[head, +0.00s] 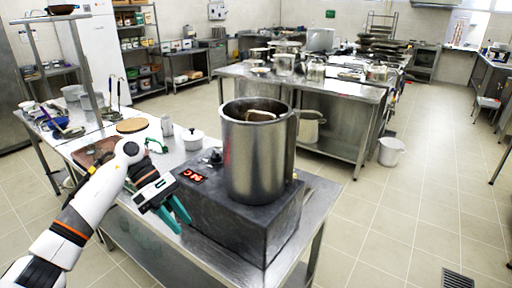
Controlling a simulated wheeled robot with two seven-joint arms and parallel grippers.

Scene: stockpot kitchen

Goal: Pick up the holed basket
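A tall steel stockpot (258,160) stands on a dark block-like cooker (235,220) with a red lit display, at the right end of the near steel table. Inside the pot's mouth, a brownish rim or handle (262,114) shows, perhaps part of the holed basket. The pot wall hides the rest, and I see no holes. My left gripper (183,225) has teal fingers spread apart with nothing between them. It is at the cooker's front left side, lower than the pot's rim and apart from the pot. My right gripper is not in view.
A second steel table (350,90) with cookware stands behind. A white bucket (391,152) is on the floor.

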